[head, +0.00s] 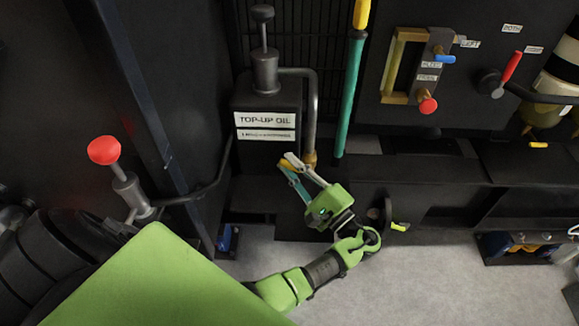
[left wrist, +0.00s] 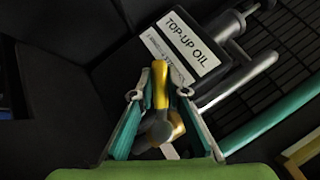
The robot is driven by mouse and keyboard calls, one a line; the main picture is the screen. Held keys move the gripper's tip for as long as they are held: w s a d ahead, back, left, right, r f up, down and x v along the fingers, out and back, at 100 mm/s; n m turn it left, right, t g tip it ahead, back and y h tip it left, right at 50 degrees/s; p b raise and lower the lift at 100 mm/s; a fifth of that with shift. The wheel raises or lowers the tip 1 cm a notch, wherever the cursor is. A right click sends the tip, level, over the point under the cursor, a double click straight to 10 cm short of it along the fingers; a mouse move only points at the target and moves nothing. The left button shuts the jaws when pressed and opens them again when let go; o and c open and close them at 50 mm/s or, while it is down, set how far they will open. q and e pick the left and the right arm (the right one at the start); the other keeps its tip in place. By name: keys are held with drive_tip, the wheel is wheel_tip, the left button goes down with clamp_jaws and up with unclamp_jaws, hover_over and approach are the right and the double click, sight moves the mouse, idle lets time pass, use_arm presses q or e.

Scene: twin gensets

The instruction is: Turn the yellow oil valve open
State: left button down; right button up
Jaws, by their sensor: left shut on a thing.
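The yellow oil valve (left wrist: 159,82) shows in the left wrist view as a yellow lever on a brass-coloured body, below the "TOP-UP OIL" box (left wrist: 182,45). In the head view only a small yellow part of the valve (head: 285,165) shows at the fingertips; the rest is hidden. My left gripper (head: 290,164) reaches up to it from below. In the left wrist view its two fingers (left wrist: 163,100) stand on either side of the lever, shut on it. My right gripper is in neither view.
The black top-up oil tank (head: 265,97) has a hand pump (head: 264,68) on top and a pipe at its right. A green pole with a yellow end (head: 350,95) stands to the right. A red-knobbed lever (head: 104,150) is at left.

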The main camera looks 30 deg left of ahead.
use_arm(q)
drive_tip(key=shift+w+r+m+t, duration=0.1)
drive_tip(key=shift+r+m+t, duration=0.2)
drive_tip(key=shift+m, duration=0.2)
drive_tip(key=shift+y, duration=0.3)
drive_tip(key=c, duration=2)
unclamp_jaws()
drive_tip(key=shift+o, duration=0.2)
wheel_tip(320, 180, up, 10)
drive_tip(key=shift+c, duration=0.3)
